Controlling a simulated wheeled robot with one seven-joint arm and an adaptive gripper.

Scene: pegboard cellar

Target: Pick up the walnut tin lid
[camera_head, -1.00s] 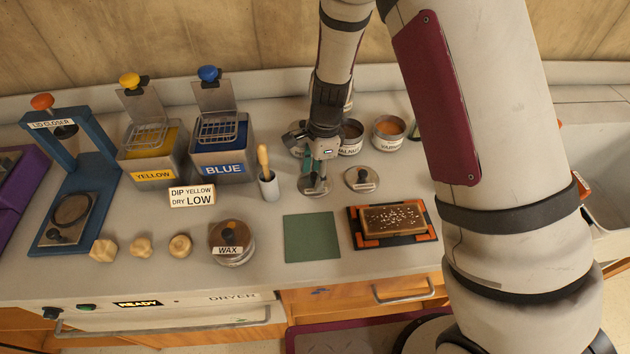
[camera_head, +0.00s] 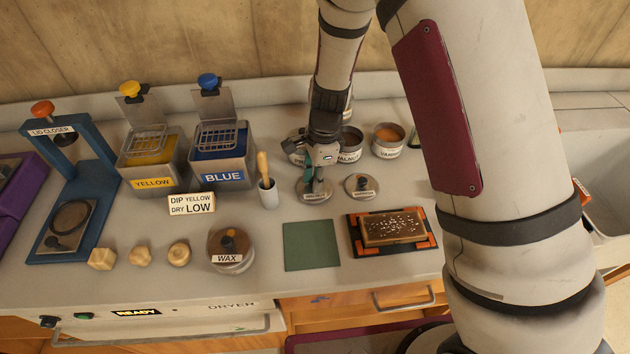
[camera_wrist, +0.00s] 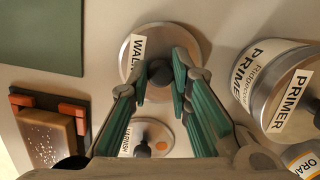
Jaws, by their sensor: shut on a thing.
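The walnut tin lid (camera_head: 313,194) is a round metal disc with a dark knob and a white label. It appears to lie flat on the counter, left of the varnish lid (camera_head: 362,187). My gripper (camera_head: 317,178) is over it, with its teal fingers shut on the knob. In the wrist view the walnut lid (camera_wrist: 137,82) shows its partly covered label, and the fingers of my gripper (camera_wrist: 160,85) stand on both sides of the knob. The open walnut tin (camera_head: 350,150) stands behind, partly hidden by my arm.
The open varnish tin (camera_head: 388,147) and the lidded primer tin (camera_wrist: 262,88) stand close by. A brush holder (camera_head: 268,195) is left of the lid. A green mat (camera_head: 311,246) and an orange-cornered tray (camera_head: 424,241) lie in front. The green mat is bare.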

